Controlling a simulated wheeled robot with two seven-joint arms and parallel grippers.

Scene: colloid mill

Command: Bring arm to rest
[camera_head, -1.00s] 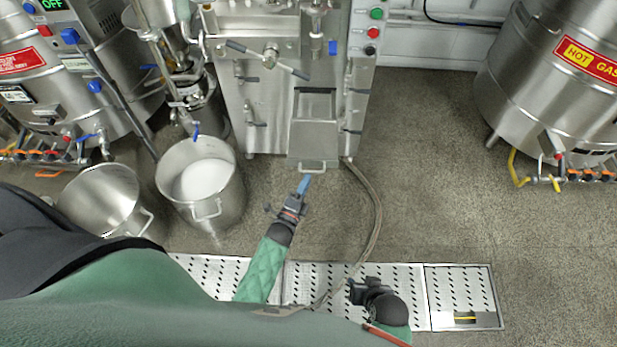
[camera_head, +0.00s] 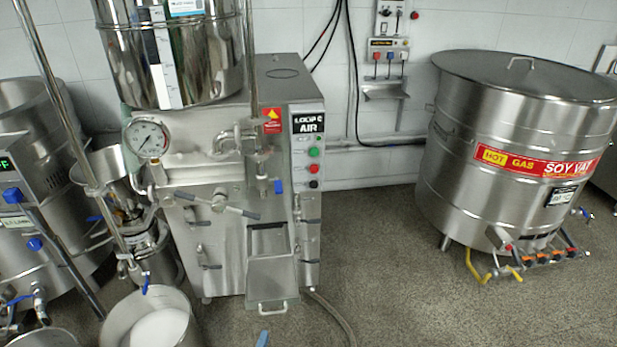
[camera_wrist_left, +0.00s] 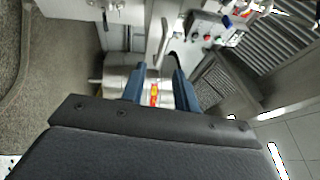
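My left gripper (camera_head: 262,339) shows in the head view only as a blue fingertip at the bottom edge, below the handle of the mill's tilted steel chute (camera_head: 272,280). A gap of floor shows between the tip and the handle in the picture. In the left wrist view, the two blue fingers of my left gripper (camera_wrist_left: 161,85) stand apart with nothing between them; distant equipment shows through the gap. The rest of my left arm is below the head view. My right gripper is out of view.
The steel colloid mill (camera_head: 220,240) stands at centre left. A steel pot (camera_head: 150,318) with white contents stands at the lower left. The soy vat (camera_head: 520,150) stands at the right. A hose (camera_head: 330,318) lies beside the mill. Floor between mill and vat is clear.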

